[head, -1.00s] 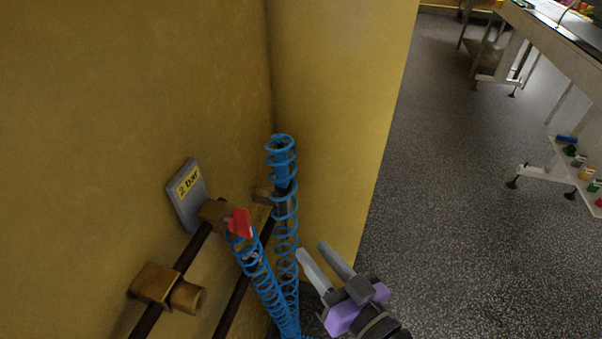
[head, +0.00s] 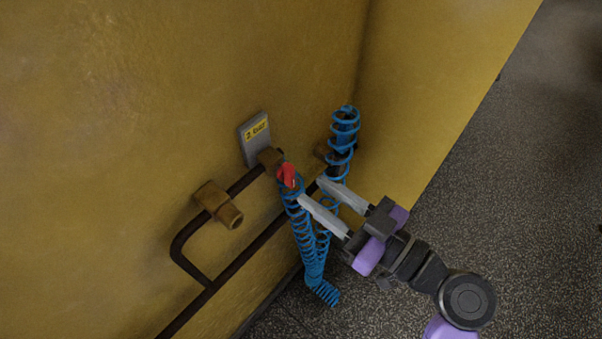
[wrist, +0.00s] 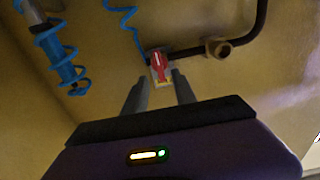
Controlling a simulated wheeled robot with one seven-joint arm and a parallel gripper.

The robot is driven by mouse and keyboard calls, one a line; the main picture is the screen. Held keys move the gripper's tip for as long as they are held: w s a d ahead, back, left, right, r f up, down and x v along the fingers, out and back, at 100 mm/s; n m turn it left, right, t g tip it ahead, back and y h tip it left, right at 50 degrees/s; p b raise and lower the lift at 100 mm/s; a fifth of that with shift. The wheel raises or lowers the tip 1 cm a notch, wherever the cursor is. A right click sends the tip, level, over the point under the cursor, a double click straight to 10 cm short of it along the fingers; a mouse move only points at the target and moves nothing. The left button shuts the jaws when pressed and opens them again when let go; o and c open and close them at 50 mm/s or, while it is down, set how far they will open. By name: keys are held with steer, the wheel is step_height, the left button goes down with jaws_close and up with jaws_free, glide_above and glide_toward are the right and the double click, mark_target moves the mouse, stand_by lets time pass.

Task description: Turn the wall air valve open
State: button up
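The wall air valve has a small red handle (head: 287,175) on a brass body (head: 270,158), mounted on the dark pipe below a grey plate (head: 254,139) with a yellow "2 bar" label. My gripper (head: 311,190) is open, its two pale fingers pointing at the valve from the right, close to the handle. In the wrist view the red handle (wrist: 158,62) shows between and beyond the fingertips (wrist: 157,80), with nothing between the fingers. I cannot tell whether a finger touches the handle.
A blue coiled hose (head: 305,230) hangs under the valve beside my fingers. Another blue coil (head: 344,135) stands near the wall corner. A brass fitting (head: 219,204) sits on the dark pipe (head: 205,293) to the left. The speckled floor (head: 520,220) at right is clear.

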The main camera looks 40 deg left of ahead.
mark_target(293, 176)
steer(key=a, duration=0.2)
steer(key=a+p, duration=0.1)
steer(key=a, duration=0.2)
steer(key=shift+w+a, duration=0.2)
steer(key=shift+a, duration=0.1)
jaws_close()
